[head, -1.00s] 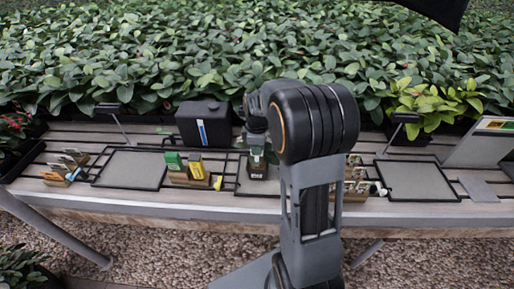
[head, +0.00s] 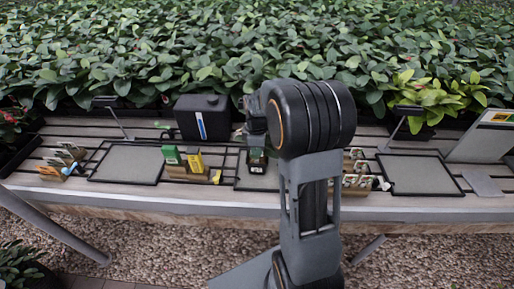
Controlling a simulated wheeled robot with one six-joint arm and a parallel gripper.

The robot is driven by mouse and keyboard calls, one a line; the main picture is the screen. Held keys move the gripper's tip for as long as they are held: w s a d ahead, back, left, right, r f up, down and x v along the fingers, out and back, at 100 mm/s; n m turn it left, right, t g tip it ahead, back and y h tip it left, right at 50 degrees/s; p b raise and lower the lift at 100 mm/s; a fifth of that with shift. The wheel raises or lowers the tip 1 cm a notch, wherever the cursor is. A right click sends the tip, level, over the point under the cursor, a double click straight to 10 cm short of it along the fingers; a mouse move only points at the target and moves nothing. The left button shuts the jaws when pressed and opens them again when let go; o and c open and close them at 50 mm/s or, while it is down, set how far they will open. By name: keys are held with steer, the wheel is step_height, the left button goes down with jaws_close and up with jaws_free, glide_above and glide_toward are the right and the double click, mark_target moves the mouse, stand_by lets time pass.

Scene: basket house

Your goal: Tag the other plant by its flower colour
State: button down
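A leafy plant with a few red spots (head: 8,120) stands at the far left edge, partly cut off. A yellow-green plant (head: 428,98) stands in a dark pot at the back right; I make out no flower on it. A green tag-like piece (head: 171,155) and a yellow one (head: 195,161) stand in a wooden holder left of centre. My gripper (head: 257,136) is above the middle of the bench, largely hidden by my arm. A small dark object with a green part (head: 257,161) shows just below it; I cannot tell whether it is held.
A black canister (head: 203,118) stands behind the tag holder. Small racks of pale pieces stand at left (head: 62,160) and right (head: 357,171). A grey sloped stand (head: 485,143) is at right.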

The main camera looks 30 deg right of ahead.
steer(key=shift+f, duration=0.1)
stand_by(0.3)
steer(key=shift+f+b, duration=1.2)
steer(key=shift+f, duration=0.5)
steer(key=c, duration=1.2)
jaws_free()
steer(key=shift+r, duration=0.15)
step_height(320, 180, up, 14)
steer(key=shift+f+p, duration=0.2)
steer(key=shift+p, duration=0.4)
